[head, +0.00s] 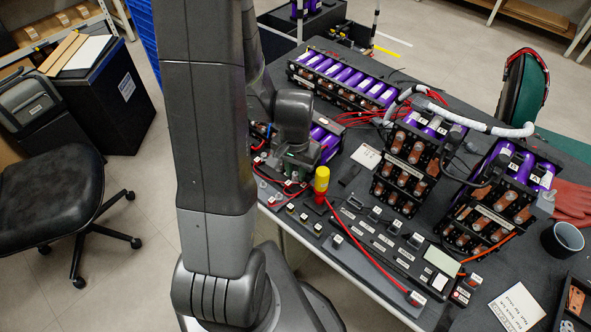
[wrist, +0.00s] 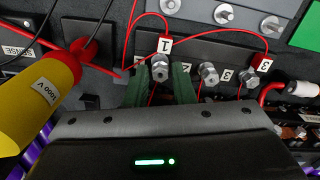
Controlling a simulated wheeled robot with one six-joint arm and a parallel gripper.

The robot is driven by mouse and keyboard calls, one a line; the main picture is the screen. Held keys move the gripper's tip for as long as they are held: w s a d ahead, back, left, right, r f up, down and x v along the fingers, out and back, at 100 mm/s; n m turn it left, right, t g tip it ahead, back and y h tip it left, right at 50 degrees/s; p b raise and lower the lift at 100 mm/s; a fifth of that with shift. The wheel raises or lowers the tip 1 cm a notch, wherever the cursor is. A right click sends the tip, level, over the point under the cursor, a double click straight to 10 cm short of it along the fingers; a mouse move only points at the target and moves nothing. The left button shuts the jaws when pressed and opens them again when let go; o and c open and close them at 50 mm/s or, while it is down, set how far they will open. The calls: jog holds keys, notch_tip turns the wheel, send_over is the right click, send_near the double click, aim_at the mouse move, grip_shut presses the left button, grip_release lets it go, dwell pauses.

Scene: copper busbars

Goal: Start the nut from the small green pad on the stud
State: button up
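My gripper (wrist: 160,82) points at a dark terminal strip. Its two green-faced fingers stand apart, one on each side of a silver hex nut or stud head (wrist: 160,68) beside the tag marked 1. Narrow gaps seem to show on both sides, so I see no clear grip; whether a separate nut sits on a stud is too small to tell. In the head view my gripper (head: 297,162) is low over the table's left part, its fingertips mostly hidden. A green surface (wrist: 306,28) shows at the wrist view's upper right; I cannot tell if it is the small pad.
More silver studs (wrist: 209,73) with red wires and tags stand right of my fingers. A yellow and red 1000 V tool (wrist: 40,100) is close on the left; it stands upright in the head view (head: 321,182). Purple battery modules (head: 345,76) crowd the table behind.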

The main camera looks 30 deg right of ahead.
grip_shut()
jog(key=m, duration=0.4)
jog(key=m+b, duration=0.1)
jog(key=m, duration=0.4)
jog(key=shift+o, duration=1.9)
grip_release()
jog(key=shift+r+p, duration=2.4)
jog(key=shift+r, duration=0.6)
